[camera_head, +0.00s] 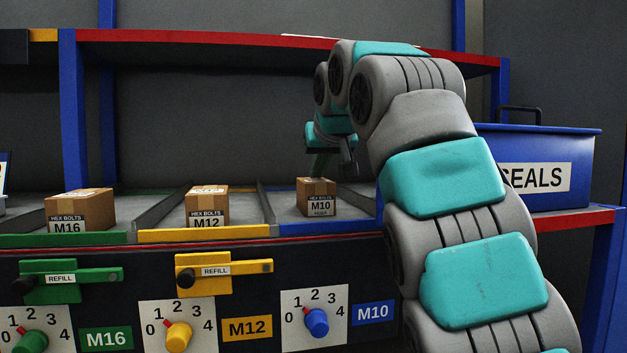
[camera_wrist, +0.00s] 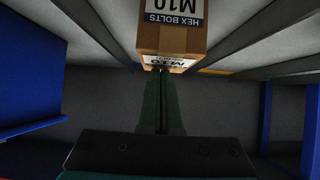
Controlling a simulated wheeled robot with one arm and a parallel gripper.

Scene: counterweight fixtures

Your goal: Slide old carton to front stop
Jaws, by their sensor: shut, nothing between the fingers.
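The M10 carton (camera_head: 316,198), a small brown box labelled HEX BOLTS, stands upright in the right-hand lane. The blue front stop (camera_head: 325,228) runs across the front of that lane, with a small strip of lane floor showing between them. My gripper (camera_head: 317,172) is above and behind the carton in the head view, its green fingers pointing down. In the wrist view the fingers (camera_wrist: 162,75) are shut and empty, their tips close to the carton (camera_wrist: 172,40). I cannot tell whether they touch it.
An M12 carton (camera_head: 207,206) and an M16 carton (camera_head: 80,210) stand in the lanes to the left, parted by grey dividers. A red-edged shelf (camera_head: 230,39) spans above. A blue SEALS bin (camera_head: 560,145) is at the right. Dials and refill levers line the front panel below.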

